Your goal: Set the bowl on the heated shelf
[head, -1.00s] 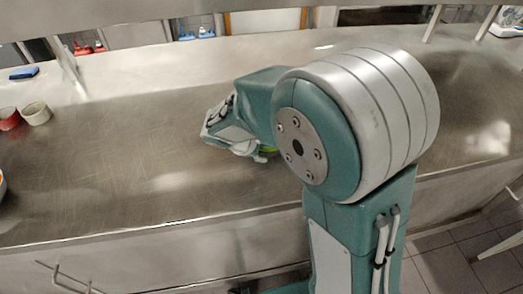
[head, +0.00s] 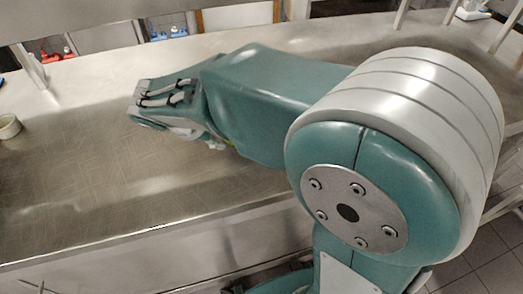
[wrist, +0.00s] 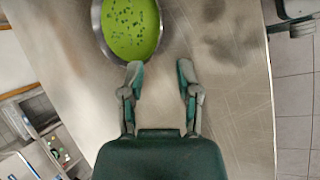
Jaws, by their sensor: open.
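The bowl (wrist: 108,38) is a steel rim with green, soup-like contents and darker bits, at the top of the wrist view, cut off by the frame edge. It rests on a steel counter. My gripper (wrist: 160,72) is open and empty; its left fingertip is close to the bowl's lower rim, and I cannot tell if they touch. In the head view my arm hides the bowl almost wholly. A raised steel shelf (head: 90,12) on posts runs along the top left of the head view; I cannot tell whether it is the heated one.
The steel counter (head: 90,190) is mostly clear in front. A small pale ramekin (head: 9,126) stands at the left edge. A shelf post (head: 36,68) rises at the left. Red (head: 67,51) and blue (head: 178,31) items are behind the counter.

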